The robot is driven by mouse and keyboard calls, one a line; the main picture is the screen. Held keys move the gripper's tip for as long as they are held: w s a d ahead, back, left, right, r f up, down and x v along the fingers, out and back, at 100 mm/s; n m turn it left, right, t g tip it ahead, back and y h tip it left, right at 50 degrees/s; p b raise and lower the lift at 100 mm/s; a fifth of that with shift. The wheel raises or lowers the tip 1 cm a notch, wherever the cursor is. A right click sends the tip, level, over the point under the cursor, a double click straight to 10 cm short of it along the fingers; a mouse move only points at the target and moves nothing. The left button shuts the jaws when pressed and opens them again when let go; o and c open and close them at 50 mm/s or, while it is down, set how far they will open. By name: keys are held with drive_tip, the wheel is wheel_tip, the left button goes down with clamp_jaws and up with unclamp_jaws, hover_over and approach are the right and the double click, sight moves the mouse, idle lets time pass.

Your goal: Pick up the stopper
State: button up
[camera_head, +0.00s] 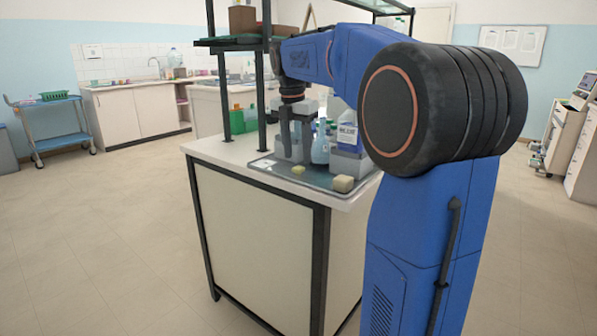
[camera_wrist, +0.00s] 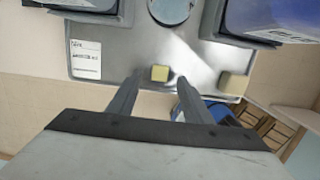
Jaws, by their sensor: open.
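A small pale-yellow piece that looks like the stopper (camera_head: 298,169) lies on the grey tray (camera_head: 318,177) near its front edge. In the wrist view the stopper (camera_wrist: 160,73) appears between the tips of my gripper (camera_wrist: 160,82), nearer the left finger. My gripper (camera_head: 296,152) is open and empty, pointing down above the tray. The fingers look apart from the stopper, though the exact height is hard to tell. A larger cream block (camera_head: 343,184) lies to the right on the tray, and this block (camera_wrist: 234,83) is right of the fingers in the wrist view.
A bluish flask (camera_head: 320,148) and a bottle with a blue label (camera_head: 348,132) stand behind on the tray, close to my gripper. A white label (camera_wrist: 86,60) lies at the tray's left. A black shelf post (camera_head: 269,75) rises at the bench's left. The tray's front strip is mostly clear.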

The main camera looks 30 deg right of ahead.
sight(298, 167)
drive_tip(key=shift+d+f, duration=0.15)
drive_tip(key=shift+f, duration=1.8)
drive_tip(key=shift+c, duration=0.3)
drive_tip(key=c, duration=1)
drive_tip(key=shift+c, duration=0.2)
